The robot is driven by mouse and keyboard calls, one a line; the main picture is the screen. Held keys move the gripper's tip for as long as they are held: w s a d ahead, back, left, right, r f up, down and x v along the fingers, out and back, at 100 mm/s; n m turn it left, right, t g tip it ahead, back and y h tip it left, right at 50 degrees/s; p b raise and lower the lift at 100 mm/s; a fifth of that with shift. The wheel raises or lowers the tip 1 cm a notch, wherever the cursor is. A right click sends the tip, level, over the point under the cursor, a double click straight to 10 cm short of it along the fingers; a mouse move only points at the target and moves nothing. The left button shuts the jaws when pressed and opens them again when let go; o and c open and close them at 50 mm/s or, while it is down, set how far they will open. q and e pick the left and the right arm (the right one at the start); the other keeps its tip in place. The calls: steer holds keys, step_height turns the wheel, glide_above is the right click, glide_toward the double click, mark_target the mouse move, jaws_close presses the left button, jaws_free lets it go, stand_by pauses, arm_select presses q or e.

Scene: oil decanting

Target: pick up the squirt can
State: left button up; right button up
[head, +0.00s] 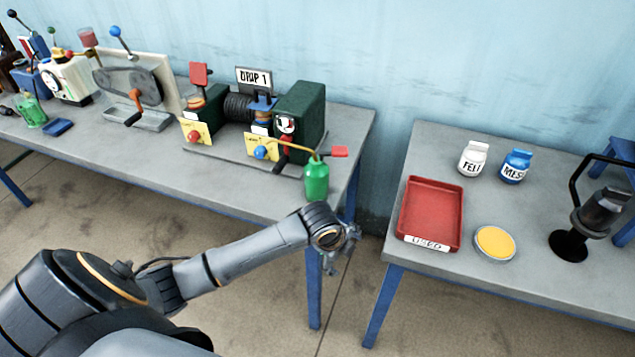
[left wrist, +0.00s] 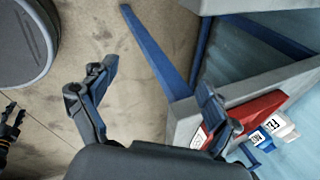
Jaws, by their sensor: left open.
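The squirt can (head: 317,180) is green with a long thin yellow spout. It stands upright at the front right corner of the left bench, beside the green machine, its spout pointing up and left. My left gripper (head: 345,246) is in front of and below the bench's right end, apart from the can, near the gap between benches. In the left wrist view its two fingers (left wrist: 157,78) are spread with nothing between them. The can is not visible in that view. A dark clawed part with an orange band, likely my right gripper (left wrist: 12,120), shows at the left edge.
The "DRIP 1" machine (head: 303,110) stands behind the can. Across the gap, the right bench (head: 420,150) holds a red "USED" tray (head: 432,205), a yellow-topped dish (head: 494,242), white (head: 473,158) and blue (head: 516,166) jars, and a black stand (head: 568,245).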

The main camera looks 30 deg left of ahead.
arm_select(q)
steer(key=w+a+r+m+y, duration=0.1)
steer(key=w+a+r+m, duration=0.15)
steer(key=r+m, duration=0.2)
steer(key=w+a+r+m, duration=0.1)
steer(key=a+r+m, duration=0.2)
steer(key=r, duration=0.3)
steer(key=m+y, duration=0.2)
steer(key=m, duration=0.4)
glide_toward(314, 175)
steer(key=f, duration=0.2)
steer(key=shift+w+a+f, duration=0.2)
steer(key=shift+w+a, duration=0.05)
steer(key=shift+w, duration=0.35)
steer(key=x, duration=0.7)
steer(key=shift+w+f, duration=0.1)
steer(key=shift+f, duration=0.2)
steer(key=shift+p+x, duration=0.8)
steer(key=shift+x, duration=1.8)
steer(key=shift+r, duration=0.1)
steer(key=c, duration=1.5)
arm_select(e)
steer(key=shift+r, duration=0.75)
